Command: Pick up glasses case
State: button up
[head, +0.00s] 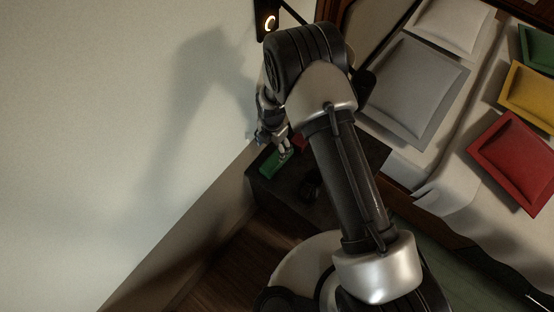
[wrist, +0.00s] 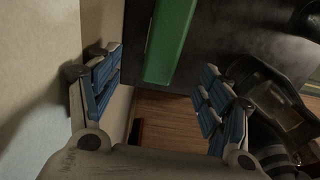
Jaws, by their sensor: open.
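A long green case (head: 276,163), which I take to be the glasses case, lies on a dark nightstand (head: 345,160) by the wall. In the wrist view the green case (wrist: 170,42) runs from the top edge down between my two blue-padded fingers, nearer the left one. My gripper (head: 284,148) is just above and beside the case in the head view. In the wrist view my gripper (wrist: 160,75) is open, with a wide gap and nothing held. The far end of the case is cut off by the frame.
A small red thing (head: 300,142) sits beside the case, partly hidden by my arm. A black object (head: 309,187) is near the nightstand's front. The wall (head: 120,130) is close on the left. A bed with pillows (head: 416,88) stands on the right.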

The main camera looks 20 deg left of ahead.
aim_at(277, 158)
notch_tip(277, 158, down, 6)
jog(key=shift+w+r+b, duration=0.1)
jog(key=shift+b, duration=0.6)
jog(key=f+b, duration=0.1)
jog(key=f, duration=0.1)
jog(key=d+f+b, duration=0.1)
jog(key=f, duration=0.2)
jog(key=shift+w+f, duration=0.15)
jog(key=shift+w, duration=0.05)
jog(key=shift+c, duration=0.6)
jog(key=c, duration=1.1)
